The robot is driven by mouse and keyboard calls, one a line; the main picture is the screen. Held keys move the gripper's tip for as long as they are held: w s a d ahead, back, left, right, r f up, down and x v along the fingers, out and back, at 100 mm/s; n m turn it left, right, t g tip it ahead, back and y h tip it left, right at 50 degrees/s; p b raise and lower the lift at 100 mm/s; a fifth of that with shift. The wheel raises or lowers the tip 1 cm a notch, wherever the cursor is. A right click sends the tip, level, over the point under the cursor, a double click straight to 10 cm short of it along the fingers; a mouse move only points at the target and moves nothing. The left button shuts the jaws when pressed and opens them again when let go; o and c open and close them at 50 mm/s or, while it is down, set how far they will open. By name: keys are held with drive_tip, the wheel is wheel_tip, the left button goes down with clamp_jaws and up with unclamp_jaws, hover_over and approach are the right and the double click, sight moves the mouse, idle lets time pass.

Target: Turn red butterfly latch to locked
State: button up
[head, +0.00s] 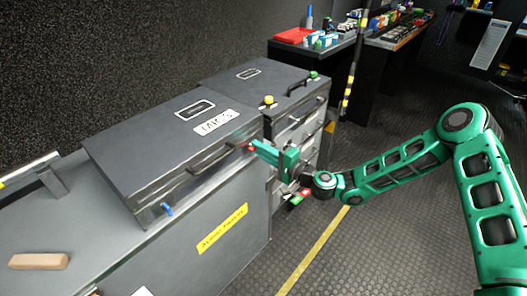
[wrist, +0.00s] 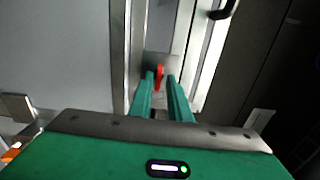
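The red butterfly latch (head: 251,147) is on the front right of the nearer grey case (head: 150,130). In the wrist view the red latch (wrist: 159,74) stands upright between my fingertips, nearer the left finger. My gripper (head: 259,149) is green and reaches to the latch from the right; in the wrist view the gripper (wrist: 161,80) has its two fingers on either side of the latch. A gap shows between the right finger and the latch, so the fingers look open. Contact with the left finger is hard to tell.
A blue latch (head: 167,209) is on the same case's front left. A farther case has a yellow latch (head: 268,100) and a green latch (head: 314,74). A wooden block (head: 39,261) lies on the near bench. The floor (head: 390,230) at right is clear.

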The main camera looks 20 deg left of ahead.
drive_tip(key=shift+s+a, duration=0.1)
drive_tip(key=shift+a, duration=0.15)
drive_tip(key=shift+f, duration=0.2)
drive_tip(key=shift+d, duration=0.15)
drive_tip(key=v, duration=1)
drive_tip(key=shift+d, duration=0.25)
